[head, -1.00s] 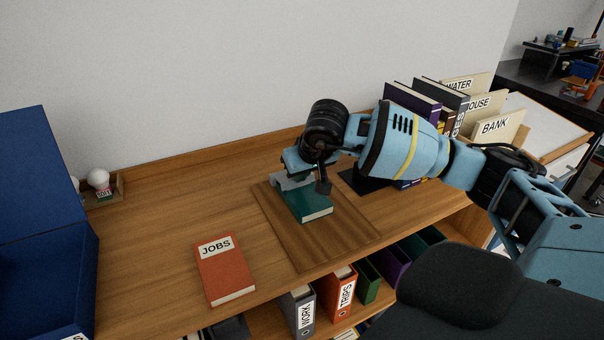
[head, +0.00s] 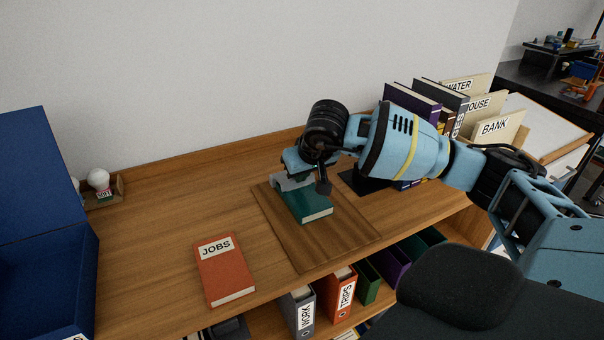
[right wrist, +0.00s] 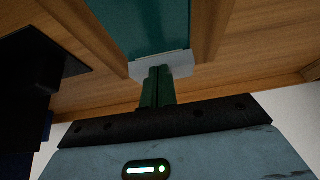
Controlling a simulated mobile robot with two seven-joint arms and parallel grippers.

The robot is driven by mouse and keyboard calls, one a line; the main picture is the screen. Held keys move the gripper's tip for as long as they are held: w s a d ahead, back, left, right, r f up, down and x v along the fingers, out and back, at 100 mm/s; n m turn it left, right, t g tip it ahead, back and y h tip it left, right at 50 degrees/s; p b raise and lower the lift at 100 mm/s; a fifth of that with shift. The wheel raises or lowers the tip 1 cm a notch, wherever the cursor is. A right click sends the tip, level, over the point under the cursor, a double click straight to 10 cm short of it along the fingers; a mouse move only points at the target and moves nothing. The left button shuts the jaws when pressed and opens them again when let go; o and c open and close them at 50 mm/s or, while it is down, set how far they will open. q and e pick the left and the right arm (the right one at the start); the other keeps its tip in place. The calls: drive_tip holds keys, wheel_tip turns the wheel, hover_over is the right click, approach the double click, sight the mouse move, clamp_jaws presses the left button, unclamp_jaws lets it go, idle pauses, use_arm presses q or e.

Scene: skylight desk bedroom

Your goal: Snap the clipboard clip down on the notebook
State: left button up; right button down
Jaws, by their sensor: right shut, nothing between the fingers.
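The clipboard (head: 345,240) is a brown wooden board lying on the desk. A teal notebook (head: 309,208) lies on it, and its far end is under or beside the grey clip (head: 284,185). The clip also shows in the right wrist view (right wrist: 178,65), as a pale bar across the end of the notebook (right wrist: 145,28). My right gripper (head: 297,174) is over the clip, shut and empty. Its closed fingertips (right wrist: 160,70) are at the clip, seemingly touching it. Whether the clip lies fully flat is hard to tell. My left gripper is out of view.
A red JOBS notebook (head: 225,270) lies to the left of the clipboard. A blue box (head: 45,210) stands at the far left, near a small wooden tray (head: 115,190). Binders and labelled files (head: 495,127) stand at the right. Folders sit on the shelf below.

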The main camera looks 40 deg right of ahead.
drive_tip(key=shift+w, duration=0.15)
drive_tip(key=shift+w+d, duration=0.1)
drive_tip(key=shift+w+d+f, duration=0.1)
drive_tip(key=shift+w+f, duration=0.05)
drive_tip(key=shift+w, duration=0.35)
